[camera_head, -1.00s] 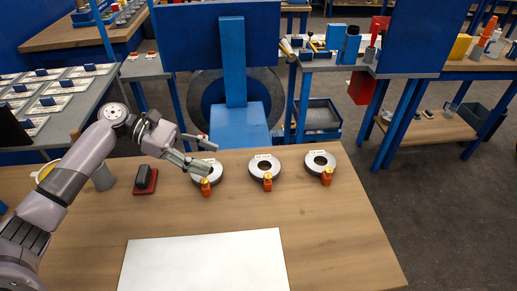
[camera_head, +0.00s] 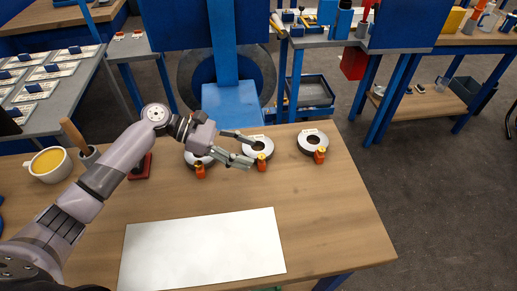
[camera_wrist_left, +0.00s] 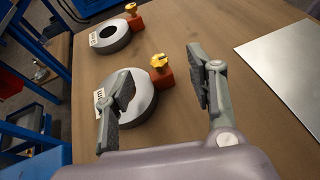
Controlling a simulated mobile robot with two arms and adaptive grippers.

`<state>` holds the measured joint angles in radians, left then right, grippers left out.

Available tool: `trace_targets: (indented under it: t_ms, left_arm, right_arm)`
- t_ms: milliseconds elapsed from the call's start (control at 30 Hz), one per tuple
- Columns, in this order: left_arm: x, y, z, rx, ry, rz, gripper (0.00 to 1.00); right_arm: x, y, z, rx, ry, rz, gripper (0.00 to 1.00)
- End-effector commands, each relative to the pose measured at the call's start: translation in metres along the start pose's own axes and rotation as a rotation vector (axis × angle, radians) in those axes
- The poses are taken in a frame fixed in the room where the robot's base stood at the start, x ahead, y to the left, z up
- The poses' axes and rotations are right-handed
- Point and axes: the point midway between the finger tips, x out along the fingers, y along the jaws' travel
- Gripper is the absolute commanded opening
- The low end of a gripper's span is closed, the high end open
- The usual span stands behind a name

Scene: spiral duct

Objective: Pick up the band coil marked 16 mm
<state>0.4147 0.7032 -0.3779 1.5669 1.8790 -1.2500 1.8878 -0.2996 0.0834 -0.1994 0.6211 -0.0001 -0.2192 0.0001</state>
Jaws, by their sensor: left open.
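Three grey band coils with pale tags lie in a row along the far side of the table: a left coil (camera_head: 190,158), a middle coil (camera_head: 259,149) and a right coil (camera_head: 313,143). Each has an orange block with a yellow knob at its near side. The tag print is too small to read, so I cannot tell which is 16 mm. My left gripper (camera_head: 249,151) is open, over the middle coil. In the left wrist view, one finger of the left gripper (camera_wrist_left: 160,75) overlaps the nearer coil (camera_wrist_left: 143,100); another coil (camera_wrist_left: 110,37) lies beyond. My right gripper is not in view.
A white sheet (camera_head: 203,249) lies on the table (camera_head: 330,220) nearer me. A cup of yellow contents (camera_head: 48,165), a wooden-handled tool (camera_head: 75,137) and a red block (camera_head: 141,168) are at left. A blue stand (camera_head: 233,105) rises behind the table. The table's right front is clear.

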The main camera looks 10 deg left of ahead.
Motion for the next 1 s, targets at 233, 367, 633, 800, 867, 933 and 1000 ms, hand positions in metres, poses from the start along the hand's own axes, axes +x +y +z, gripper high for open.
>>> trace_targets:
  t_ms: [233,367,633,800,867,933,1000]
  left_arm:
    - [0.027,0.003,0.001,-0.001,-0.002,-0.003,0.51]
    - [0.046,0.003,-0.001,-0.001,-0.001,-0.002,0.51]
    - [0.051,0.004,-0.002,0.0,0.001,0.0,0.51]
    - [0.051,0.004,-0.002,0.0,0.001,0.0,0.4]
    - [0.051,0.004,-0.002,0.0,0.001,0.0,0.36]
    - [0.051,0.004,-0.002,-0.001,0.001,0.0,0.31]
    - [0.051,0.004,-0.002,-0.001,0.001,0.0,0.27]
  right_arm:
    - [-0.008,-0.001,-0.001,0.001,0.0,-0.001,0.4]
    - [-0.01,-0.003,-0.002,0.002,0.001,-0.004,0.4]
    - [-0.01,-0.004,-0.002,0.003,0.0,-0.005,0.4]
    - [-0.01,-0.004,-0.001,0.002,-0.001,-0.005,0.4]
    - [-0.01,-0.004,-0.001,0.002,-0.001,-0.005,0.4]
    - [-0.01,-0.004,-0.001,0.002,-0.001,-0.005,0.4]
    - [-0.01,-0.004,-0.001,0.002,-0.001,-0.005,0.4]
